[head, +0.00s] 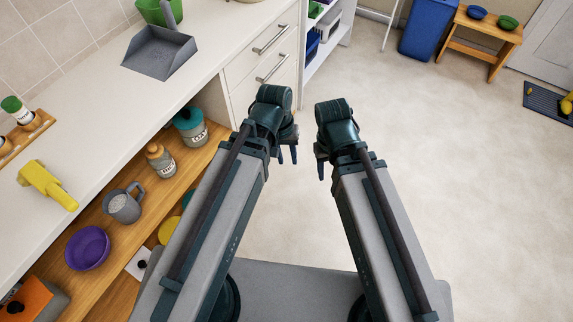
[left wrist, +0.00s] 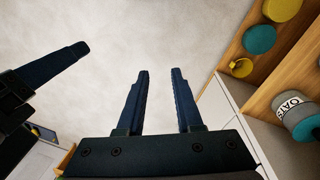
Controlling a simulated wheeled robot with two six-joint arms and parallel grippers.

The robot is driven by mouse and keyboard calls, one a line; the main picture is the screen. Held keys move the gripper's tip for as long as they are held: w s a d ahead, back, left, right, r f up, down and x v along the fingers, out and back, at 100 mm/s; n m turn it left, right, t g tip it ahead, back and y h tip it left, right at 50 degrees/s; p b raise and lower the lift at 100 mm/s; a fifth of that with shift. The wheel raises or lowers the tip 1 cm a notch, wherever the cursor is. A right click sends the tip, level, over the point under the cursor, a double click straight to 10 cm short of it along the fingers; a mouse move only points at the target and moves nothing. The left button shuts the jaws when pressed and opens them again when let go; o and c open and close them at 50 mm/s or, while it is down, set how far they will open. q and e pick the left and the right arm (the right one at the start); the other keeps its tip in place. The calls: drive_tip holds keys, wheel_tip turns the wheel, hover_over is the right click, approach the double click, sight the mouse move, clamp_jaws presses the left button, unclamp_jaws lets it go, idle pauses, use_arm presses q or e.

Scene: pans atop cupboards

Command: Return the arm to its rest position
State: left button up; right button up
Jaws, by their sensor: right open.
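My left gripper (head: 287,155) hangs at the end of my left arm, over the floor beside the cupboard. In the left wrist view its two fingers (left wrist: 161,72) stand apart with only pale floor between them, so it is open and empty. My right gripper (head: 321,170) hangs just to the right of it, pointing down, with nothing seen in it. Its far finger is mostly hidden in the head view. Part of the right gripper also shows at the left of the left wrist view. Both arms reach forward, close together and not touching.
The white counter (head: 95,120) runs along the left, with a grey dustpan (head: 160,52) and a yellow spray-like item (head: 47,185) on it. The open shelf below holds a purple bowl (head: 88,248), a grey mug (head: 124,206) and jars. The floor (head: 450,170) to the right is clear.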

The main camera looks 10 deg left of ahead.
use_arm(q)
drive_tip(key=s+r+m+y+p, duration=0.2)
drive_tip(key=s+r+m+p, duration=0.1)
drive_tip(key=r+p, duration=0.6)
drive_tip(key=shift+d+r+m+y, duration=0.15)
drive_tip(key=shift+m+y, duration=0.15)
drive_tip(key=shift+m, duration=0.2)
drive_tip(key=shift+o, duration=0.2)
idle(0.7)
